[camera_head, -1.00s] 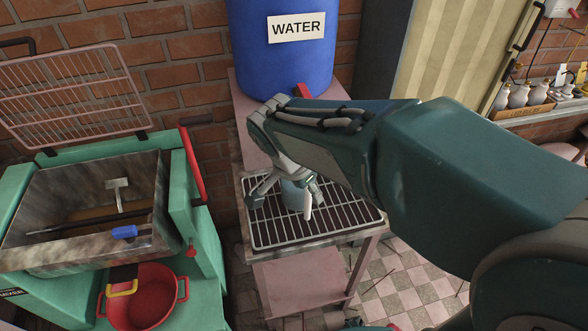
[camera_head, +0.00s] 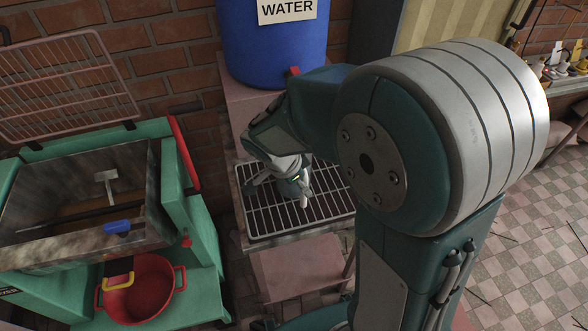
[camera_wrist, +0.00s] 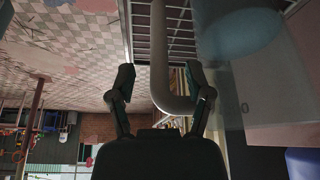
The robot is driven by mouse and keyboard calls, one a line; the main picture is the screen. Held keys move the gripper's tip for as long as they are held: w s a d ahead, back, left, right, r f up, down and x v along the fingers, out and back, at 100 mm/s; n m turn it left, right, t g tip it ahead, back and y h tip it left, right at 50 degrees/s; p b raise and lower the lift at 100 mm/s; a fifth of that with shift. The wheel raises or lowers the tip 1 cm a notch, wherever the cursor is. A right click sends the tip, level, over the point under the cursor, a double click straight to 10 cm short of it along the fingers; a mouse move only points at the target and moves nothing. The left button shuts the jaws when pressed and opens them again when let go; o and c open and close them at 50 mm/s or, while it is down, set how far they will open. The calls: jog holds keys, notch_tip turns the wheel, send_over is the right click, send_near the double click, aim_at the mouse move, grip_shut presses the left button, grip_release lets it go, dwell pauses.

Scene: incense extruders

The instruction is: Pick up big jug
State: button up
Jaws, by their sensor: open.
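The big jug (camera_head: 291,188) stands on the metal rack below the blue water barrel. It looks bluish, and my gripper and wrist hide much of it in the head view. In the wrist view its translucent bluish body (camera_wrist: 240,28) is at the upper right, and its pale curved handle (camera_wrist: 160,50) runs down between my fingers. My gripper (camera_head: 278,186) is at the jug. Its two fingers (camera_wrist: 160,82) are spread on either side of the handle, with gaps visible on both sides.
The blue barrel (camera_head: 275,45) labelled WATER stands behind the rack (camera_head: 325,205). A green mixer (camera_head: 190,225) with an open grille lid is at the left, with a red pot (camera_head: 150,290) at its front. Tiled floor (camera_head: 535,230) lies open at the right.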

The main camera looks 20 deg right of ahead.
jog(key=shift+x, duration=1.2)
grip_shut()
